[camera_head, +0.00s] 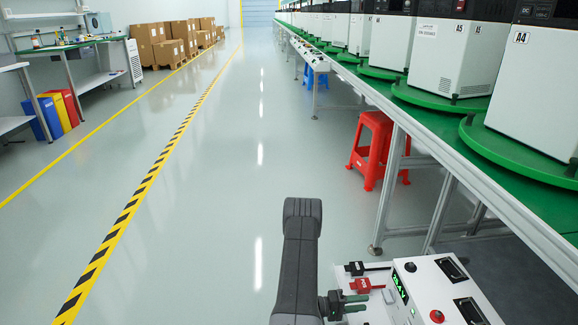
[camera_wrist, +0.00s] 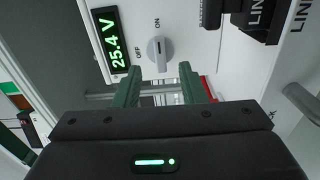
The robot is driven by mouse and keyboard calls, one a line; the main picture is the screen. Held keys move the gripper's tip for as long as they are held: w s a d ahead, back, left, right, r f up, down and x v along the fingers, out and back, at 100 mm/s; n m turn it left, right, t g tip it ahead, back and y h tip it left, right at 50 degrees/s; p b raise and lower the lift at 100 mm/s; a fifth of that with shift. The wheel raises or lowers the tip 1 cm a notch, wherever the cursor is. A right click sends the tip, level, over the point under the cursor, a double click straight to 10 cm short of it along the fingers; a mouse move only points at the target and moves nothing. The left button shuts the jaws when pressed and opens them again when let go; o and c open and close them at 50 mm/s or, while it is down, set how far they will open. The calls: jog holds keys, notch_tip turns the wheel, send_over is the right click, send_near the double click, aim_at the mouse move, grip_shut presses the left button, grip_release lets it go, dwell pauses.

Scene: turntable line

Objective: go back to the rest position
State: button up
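My gripper (camera_head: 364,303) is low in the head view, at the end of my dark grey arm, just left of a white panel. In the wrist view its two green fingers (camera_wrist: 160,72) stand apart with nothing held between them. A grey ON/OFF knob (camera_wrist: 160,50) shows just beyond the fingertips; I cannot tell how far away it is. A green display (camera_wrist: 110,40) reading 25.4 V sits to its left.
The white panel (camera_head: 428,290) may be part of my base; it carries a red button (camera_head: 437,316). A red stool (camera_head: 373,150) stands beside the green-topped line (camera_head: 440,125) on the right. The grey floor (camera_head: 220,190) to the left is clear.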

jog(key=d+b, duration=0.2)
jog(key=d, duration=0.6)
jog(key=shift+w, duration=0.35)
